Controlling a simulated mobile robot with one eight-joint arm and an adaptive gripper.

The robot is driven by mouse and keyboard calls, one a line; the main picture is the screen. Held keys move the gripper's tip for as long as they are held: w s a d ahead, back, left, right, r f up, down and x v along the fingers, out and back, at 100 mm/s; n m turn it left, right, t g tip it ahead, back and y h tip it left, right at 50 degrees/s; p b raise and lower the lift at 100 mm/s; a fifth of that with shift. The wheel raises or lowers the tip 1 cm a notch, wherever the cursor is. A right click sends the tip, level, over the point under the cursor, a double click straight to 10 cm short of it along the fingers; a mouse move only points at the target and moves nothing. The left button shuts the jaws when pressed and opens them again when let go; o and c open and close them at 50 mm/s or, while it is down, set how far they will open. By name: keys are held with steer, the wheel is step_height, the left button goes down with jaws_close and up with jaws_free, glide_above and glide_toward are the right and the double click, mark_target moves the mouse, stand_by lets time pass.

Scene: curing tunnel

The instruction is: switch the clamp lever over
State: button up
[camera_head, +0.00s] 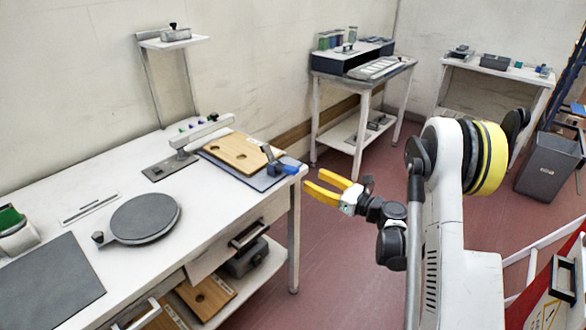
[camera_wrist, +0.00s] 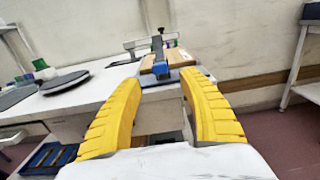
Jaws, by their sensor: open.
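The clamp lever (camera_head: 273,156) is a dark bar with a blue end, on a clamp at the table's right end. In the wrist view the lever (camera_wrist: 157,44) rises upright above the clamp's blue part (camera_wrist: 160,68), framed between my fingers. A wooden board (camera_head: 236,151) with holes lies beside the clamp on a grey-blue plate (camera_head: 262,183). My gripper (camera_head: 313,179) has yellow fingers; it is open and empty, off the table's right end, pointing at the clamp with a gap. In the wrist view my gripper (camera_wrist: 160,80) spreads to both sides of the clamp.
The white worktable (camera_head: 225,199) also carries a round grey disc (camera_head: 145,218), a dark mat (camera_head: 48,283) and a white bar on a post (camera_head: 207,130). A drawer (camera_head: 240,240) and lower shelf are beneath. Floor (camera_head: 330,245) is clear between the table and my arm.

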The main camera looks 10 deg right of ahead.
mark_target(297, 171)
steer(key=b+x, duration=0.2)
steer(key=x, duration=0.7)
steer(key=shift+a+f+b, duration=0.1)
steer(key=shift+b, duration=0.25)
steer(key=shift+w+a, duration=0.25)
steer(key=shift+w, duration=0.15)
jaws_close()
